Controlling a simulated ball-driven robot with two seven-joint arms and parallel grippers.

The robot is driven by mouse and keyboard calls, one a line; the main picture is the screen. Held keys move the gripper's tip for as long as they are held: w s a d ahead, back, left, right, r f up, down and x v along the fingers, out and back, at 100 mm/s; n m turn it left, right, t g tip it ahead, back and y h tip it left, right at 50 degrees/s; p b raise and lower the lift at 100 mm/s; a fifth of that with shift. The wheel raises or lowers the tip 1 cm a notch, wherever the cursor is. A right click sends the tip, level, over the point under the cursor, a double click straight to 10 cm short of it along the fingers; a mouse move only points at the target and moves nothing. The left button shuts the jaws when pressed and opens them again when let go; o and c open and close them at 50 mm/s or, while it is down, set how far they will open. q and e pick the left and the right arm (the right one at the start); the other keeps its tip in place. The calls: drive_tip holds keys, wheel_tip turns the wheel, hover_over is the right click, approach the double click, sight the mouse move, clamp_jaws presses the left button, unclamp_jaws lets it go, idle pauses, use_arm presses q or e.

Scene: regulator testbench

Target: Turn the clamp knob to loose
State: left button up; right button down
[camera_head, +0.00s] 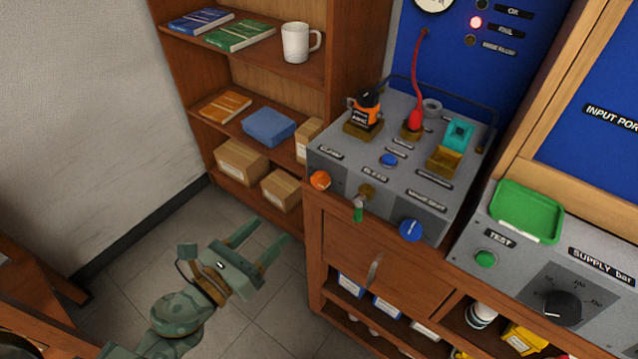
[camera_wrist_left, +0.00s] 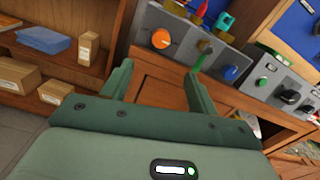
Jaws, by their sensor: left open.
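The grey test box (camera_head: 460,200) stands on the wooden cabinet, with an orange knob (camera_head: 320,180) at the left of its front face. A small label above the knob is too small to read surely; I take this as the clamp knob. The orange knob also shows in the left wrist view (camera_wrist_left: 161,38), above the gap between my fingers. My left gripper (camera_head: 272,229) is open and empty, in front of the cabinet, lower than the knob and to its left. It is apart from the knob. My right gripper is not in view.
A green-tipped lever (camera_head: 358,209) and a blue knob (camera_head: 411,230) sit right of the orange knob. A drawer handle (camera_head: 373,271) sticks out below. A shelf with boxes (camera_head: 240,162) and a white mug (camera_head: 296,43) stands behind left. The floor around my gripper is clear.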

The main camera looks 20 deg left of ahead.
sight(317, 184)
use_arm(q)
drive_tip(key=p+x, duration=0.2)
drive_tip(key=x, duration=1.2)
drive_tip(key=shift+w+d, duration=0.2)
drive_tip(key=shift+d, duration=0.05)
drive_tip(key=shift+w+d, duration=0.2)
drive_tip(key=shift+w, duration=0.35)
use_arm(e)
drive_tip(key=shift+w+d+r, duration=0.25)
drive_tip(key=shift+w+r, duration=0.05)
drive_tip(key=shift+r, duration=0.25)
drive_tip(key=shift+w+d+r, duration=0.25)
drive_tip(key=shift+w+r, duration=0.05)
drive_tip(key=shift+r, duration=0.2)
use_arm(q)
drive_tip(key=c, duration=1)
